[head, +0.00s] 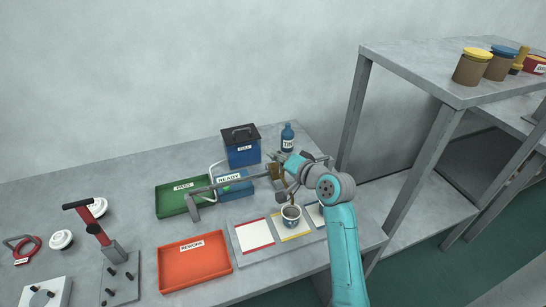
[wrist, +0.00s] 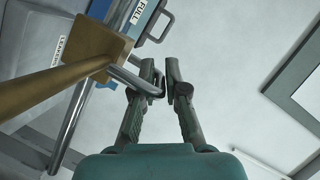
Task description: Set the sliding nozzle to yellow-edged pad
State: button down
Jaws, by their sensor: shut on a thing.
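The sliding nozzle is a brass block (head: 276,174) on a grey rail (head: 232,184), with a brass tube pointing down. In the wrist view the block (wrist: 100,48) and its tube fill the left side. My gripper (wrist: 160,72) is shut on the nozzle's grey metal handle (wrist: 136,80), beside the block. The tube's end appears near the cup; exact alignment cannot be told.
A red-edged pad (head: 254,236) lies left of the yellow one; another pad (head: 313,214) is partly behind my arm. An orange tray (head: 194,263), green tray (head: 176,201), blue box (head: 242,154) and blue bottle (head: 287,138) stand around. A shelf (head: 430,65) rises at right.

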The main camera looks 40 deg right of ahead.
jog(key=c, duration=1.2)
grip_release()
jog(key=shift+s, duration=0.1)
jog(key=v, duration=1.1)
jog(key=shift+s, duration=0.35)
